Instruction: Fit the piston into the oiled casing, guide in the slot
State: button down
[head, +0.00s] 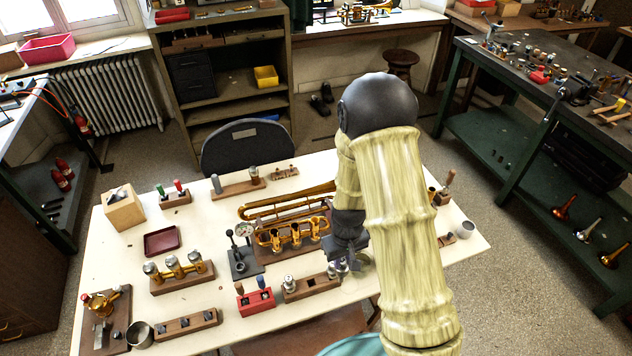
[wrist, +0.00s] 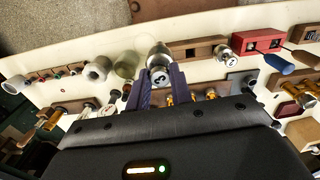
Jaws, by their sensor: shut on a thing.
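The valve block with open brass casings (head: 293,237) stands on a wooden base in the middle of the white bench; the guide slots are too small to make out. My gripper (head: 346,258) is over the bench just right of it, partly hidden by my own arm in the head view. In the wrist view my gripper's two purple fingers (wrist: 164,92) are shut on a silver piston (wrist: 158,56). The piston is beside one end of the wooden piston rack (wrist: 192,51); I cannot tell whether it is clear of the rack. Another piston (wrist: 226,57) stands in the rack's other end.
A red holder with two handled tools (head: 256,299) stands left of the rack.

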jog(key=w+d+f+m+p, duration=0.2)
jog(key=w+d+m, duration=0.1)
jog(key=w+d, duration=0.2)
jog(key=shift+w+m+p, duration=0.25)
jog(key=shift+m+p, duration=0.15)
dwell(0.3)
